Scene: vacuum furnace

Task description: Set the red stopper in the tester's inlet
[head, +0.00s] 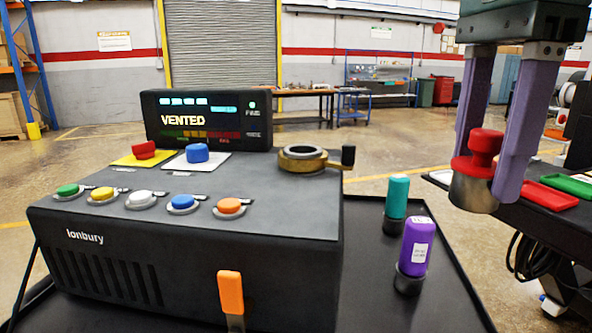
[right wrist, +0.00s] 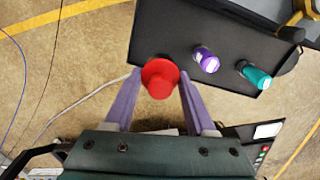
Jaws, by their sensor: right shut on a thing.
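The red stopper (head: 484,143) has a red knob and flange above a metal plug. My right gripper (head: 485,172) is shut on it, with a purple finger on each side, and holds it upright in the air to the right of the tester. It also shows between the fingers in the right wrist view (right wrist: 160,78). The tester (head: 190,240) is a dark box with a display reading VENTED. Its inlet appears to be the brass ring (head: 301,153) on top at the right, with a black-knobbed lever (head: 348,156). The stopper is clear of this ring. My left gripper is not in view.
A purple capped vial (head: 415,245) and a teal one (head: 397,197) stand in black holders on the dark tray (head: 440,300) right of the tester. Red and blue knobs and several coloured buttons sit on the tester. A side table holds red and green trays (head: 545,194).

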